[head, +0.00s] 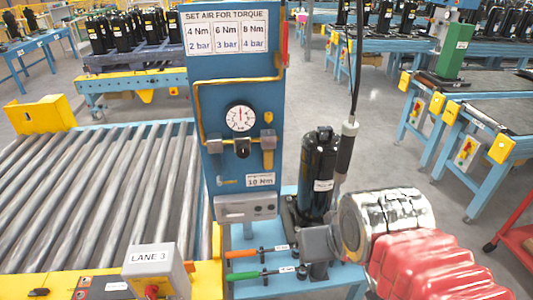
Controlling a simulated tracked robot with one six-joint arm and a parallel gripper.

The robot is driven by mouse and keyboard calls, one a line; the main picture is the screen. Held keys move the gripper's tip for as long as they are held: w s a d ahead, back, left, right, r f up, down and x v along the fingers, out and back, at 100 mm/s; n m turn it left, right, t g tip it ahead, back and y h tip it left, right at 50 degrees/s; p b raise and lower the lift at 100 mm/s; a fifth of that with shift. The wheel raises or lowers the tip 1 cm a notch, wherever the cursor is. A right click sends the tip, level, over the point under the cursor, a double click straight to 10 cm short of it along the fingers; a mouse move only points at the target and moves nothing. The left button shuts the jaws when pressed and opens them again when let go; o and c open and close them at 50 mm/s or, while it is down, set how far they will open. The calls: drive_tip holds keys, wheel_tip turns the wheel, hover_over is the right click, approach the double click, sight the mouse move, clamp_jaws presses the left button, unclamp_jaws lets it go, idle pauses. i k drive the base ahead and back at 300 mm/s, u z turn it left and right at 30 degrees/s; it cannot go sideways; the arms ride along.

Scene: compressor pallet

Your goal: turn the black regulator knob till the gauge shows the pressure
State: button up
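The round white gauge (240,118) is on the upright blue panel (215,95); its needle points roughly straight up, and its numbers are too small to read. The black regulator knob (242,149) is just below the gauge, between two grey fittings. A sign (225,31) at the panel top pairs 4 Nm with 2 bar, 6 Nm with 3 bar and 8 Nm with 4 bar. A small label (260,180) seems to read 10 Nm. My gripper (316,245) is low and right of the panel, apart from the knob; its fingers are not clear.
A black compressor (318,170) stands right of the panel, with a hanging tool (346,146) on a cable beside it. Green- and orange-handled tools (245,275) lie in front. A roller conveyor (90,195) and the LANE 3 box (155,272) are at left.

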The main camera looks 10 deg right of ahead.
sight(242, 149)
drive_tip(key=z, duration=0.25)
drive_tip(key=k, duration=1.25)
drive_tip(key=u, duration=1.25)
drive_tip(key=i, duration=0.5)
drive_tip(key=u, duration=0.15)
